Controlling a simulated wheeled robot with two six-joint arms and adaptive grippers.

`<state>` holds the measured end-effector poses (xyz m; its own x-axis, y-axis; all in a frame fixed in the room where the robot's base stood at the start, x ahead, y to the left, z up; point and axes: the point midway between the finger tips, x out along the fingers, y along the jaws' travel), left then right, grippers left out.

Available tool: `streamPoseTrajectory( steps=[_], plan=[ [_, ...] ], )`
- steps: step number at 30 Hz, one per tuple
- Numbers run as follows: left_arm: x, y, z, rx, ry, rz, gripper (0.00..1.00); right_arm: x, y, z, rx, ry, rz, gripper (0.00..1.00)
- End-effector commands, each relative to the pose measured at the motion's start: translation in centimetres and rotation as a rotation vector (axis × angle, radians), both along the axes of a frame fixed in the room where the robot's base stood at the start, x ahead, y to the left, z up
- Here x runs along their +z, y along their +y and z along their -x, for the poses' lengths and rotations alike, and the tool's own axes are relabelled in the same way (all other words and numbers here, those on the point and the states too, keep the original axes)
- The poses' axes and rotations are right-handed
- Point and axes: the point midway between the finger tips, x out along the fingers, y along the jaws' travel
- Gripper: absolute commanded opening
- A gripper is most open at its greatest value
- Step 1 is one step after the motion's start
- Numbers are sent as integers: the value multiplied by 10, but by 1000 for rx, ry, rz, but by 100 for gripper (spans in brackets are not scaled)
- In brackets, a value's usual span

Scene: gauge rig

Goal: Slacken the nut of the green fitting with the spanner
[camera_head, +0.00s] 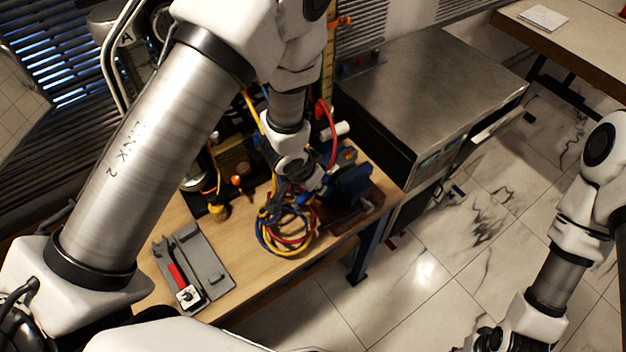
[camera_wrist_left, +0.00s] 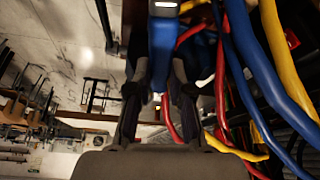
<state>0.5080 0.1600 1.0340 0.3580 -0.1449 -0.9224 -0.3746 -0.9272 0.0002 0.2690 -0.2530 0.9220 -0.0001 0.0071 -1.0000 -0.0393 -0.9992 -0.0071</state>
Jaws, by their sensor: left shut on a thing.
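My left gripper (camera_head: 300,178) reaches down over the wooden bench, beside a bundle of coloured hoses. In the left wrist view its dark fingers (camera_wrist_left: 160,85) are shut on a blue bar-like thing (camera_wrist_left: 163,45); I cannot tell what it is part of. A red-handled tool (camera_head: 176,274), perhaps the spanner, lies in a grey tray (camera_head: 213,268) on the bench, apart from the gripper. I cannot make out the green fitting or its nut in either view. My right gripper (camera_head: 484,336) is low at the right, over the floor, its fingers too unclear to read.
Yellow, blue and red hoses (camera_head: 283,240) coil on the bench just below the left gripper and run close to it in the wrist view (camera_wrist_left: 265,70). A blue vise-like block (camera_head: 352,183) stands right of it. A steel cabinet (camera_head: 430,85) stands behind.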

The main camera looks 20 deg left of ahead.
Motion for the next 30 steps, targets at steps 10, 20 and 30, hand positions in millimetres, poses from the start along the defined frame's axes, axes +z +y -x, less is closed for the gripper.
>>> streamPoseTrajectory(
  steps=[10,20,30],
  plan=[
    [1,-6,2,46,0,-2,0,5,0,0,0,0,0,33],
    [0,-2,1,19,1,0,0,4,0,0,0,0,0,33],
    [0,6,-3,-45,1,0,0,4,0,0,0,0,0,33]
  ],
)
